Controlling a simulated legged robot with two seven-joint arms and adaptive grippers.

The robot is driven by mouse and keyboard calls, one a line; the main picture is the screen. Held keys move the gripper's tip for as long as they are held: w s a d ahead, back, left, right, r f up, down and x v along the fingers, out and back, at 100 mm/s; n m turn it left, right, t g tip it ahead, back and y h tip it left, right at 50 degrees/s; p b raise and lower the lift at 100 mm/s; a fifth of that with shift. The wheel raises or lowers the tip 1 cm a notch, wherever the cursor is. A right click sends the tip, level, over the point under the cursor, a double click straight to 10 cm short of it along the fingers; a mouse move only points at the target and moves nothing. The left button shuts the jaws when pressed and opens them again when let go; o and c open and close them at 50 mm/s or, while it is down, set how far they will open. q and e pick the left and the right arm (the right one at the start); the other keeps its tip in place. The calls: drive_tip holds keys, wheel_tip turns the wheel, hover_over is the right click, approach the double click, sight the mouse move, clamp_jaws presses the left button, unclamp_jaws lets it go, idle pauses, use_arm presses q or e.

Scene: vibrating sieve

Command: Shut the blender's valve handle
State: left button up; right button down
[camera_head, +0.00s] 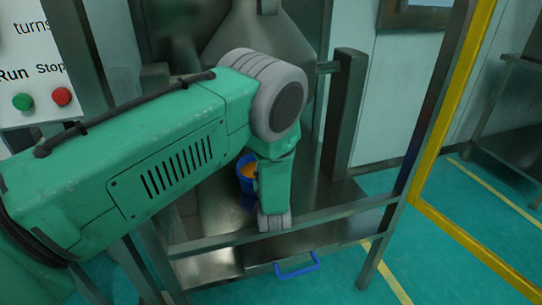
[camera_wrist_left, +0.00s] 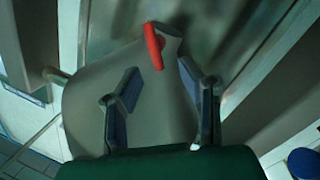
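The red valve handle (camera_wrist_left: 153,46) shows in the left wrist view, against the blender's grey metal body (camera_wrist_left: 85,95). It lies just beyond my left gripper (camera_wrist_left: 157,82), near the line between its fingertips. The two fingers are apart, with nothing visibly held between them. In the head view the blender's metal cone (camera_head: 262,38) stands behind my green left arm. That arm hides the valve handle and my left gripper there. My right gripper is in neither view.
A blue bucket (camera_head: 246,184) with orange contents stands partly behind my arm. Metal frame bars and a blue handle (camera_head: 297,266) lie in front. A panel with green (camera_head: 22,101) and red (camera_head: 61,96) buttons is at left. A yellow-edged frame (camera_head: 424,140) stands at right.

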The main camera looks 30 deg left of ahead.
use_arm(q)
drive_tip(key=b+x, duration=0.2)
drive_tip(key=x, duration=0.6)
drive_tip(key=shift+w+d+r, duration=0.2)
drive_tip(key=shift+d+r+t, duration=0.1)
drive_tip(key=shift+d+t, duration=0.05)
drive_tip(key=shift+t, duration=0.15)
clamp_jaws()
